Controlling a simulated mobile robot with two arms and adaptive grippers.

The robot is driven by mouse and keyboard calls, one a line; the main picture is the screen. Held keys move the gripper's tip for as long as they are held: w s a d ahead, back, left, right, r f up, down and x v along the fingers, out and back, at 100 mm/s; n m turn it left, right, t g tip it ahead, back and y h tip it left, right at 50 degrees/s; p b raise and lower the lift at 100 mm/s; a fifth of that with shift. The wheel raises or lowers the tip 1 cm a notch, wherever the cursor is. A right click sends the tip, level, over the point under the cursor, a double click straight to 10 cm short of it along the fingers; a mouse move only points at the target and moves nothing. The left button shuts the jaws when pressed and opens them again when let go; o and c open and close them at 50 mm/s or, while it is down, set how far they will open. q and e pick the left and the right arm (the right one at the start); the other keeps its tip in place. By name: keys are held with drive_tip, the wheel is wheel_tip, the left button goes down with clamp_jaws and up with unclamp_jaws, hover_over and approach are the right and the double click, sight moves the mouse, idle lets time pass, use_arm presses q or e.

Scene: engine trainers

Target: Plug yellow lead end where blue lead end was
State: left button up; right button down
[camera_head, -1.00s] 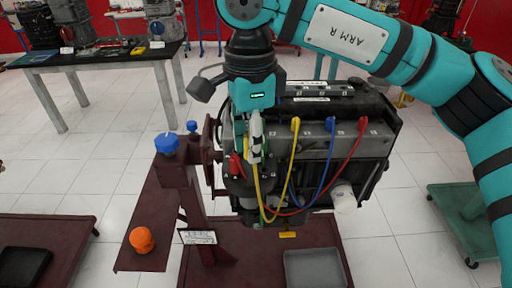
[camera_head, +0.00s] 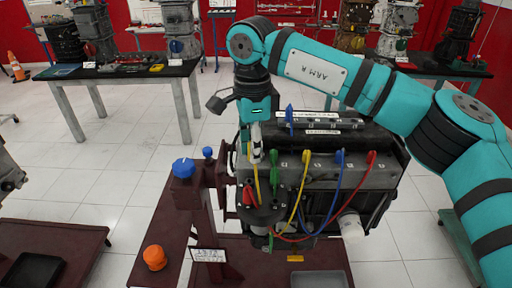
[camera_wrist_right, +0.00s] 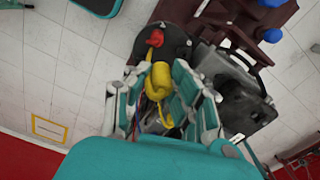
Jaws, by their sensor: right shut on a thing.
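My right gripper (camera_head: 256,158) is shut on a yellow lead end (camera_wrist_right: 158,80), left of the row of leads on the dark engine (camera_head: 385,180). In the wrist view my right gripper (camera_wrist_right: 160,88) has the yellow lead end between its fingers, near the round black cap (camera_wrist_right: 170,42). A yellow wire hangs below the gripper. Green (camera_head: 275,158), yellow (camera_head: 305,158), blue (camera_head: 340,157) and red (camera_head: 371,157) lead ends stand in a row on the engine. Another blue lead end (camera_head: 289,114) stands upright behind them; its base is unclear. My left gripper is out of view.
A dark red stand with a blue knob (camera_head: 183,168) is left of the engine. An orange knob (camera_head: 154,257) is lower left. A grey tray (camera_head: 320,281) lies below the engine. Tables with other engines stand at the back. White floor is open at left.

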drive_tip(key=w+p, duration=0.2)
drive_tip(key=w+a+p, duration=0.1)
drive_tip(key=w, duration=0.2)
drive_tip(key=shift+a+p, duration=0.1)
drive_tip(key=shift+p, duration=0.3)
drive_tip(key=shift+f+b, duration=1.4)
drive_tip(key=shift+f, duration=0.85)
drive_tip(key=shift+f, duration=0.15)
drive_tip(key=shift+f+b, duration=1.95)
drive_tip(key=shift+f, duration=0.65)
drive_tip(key=shift+f+b, duration=0.75)
drive_tip(key=shift+f, duration=0.1)
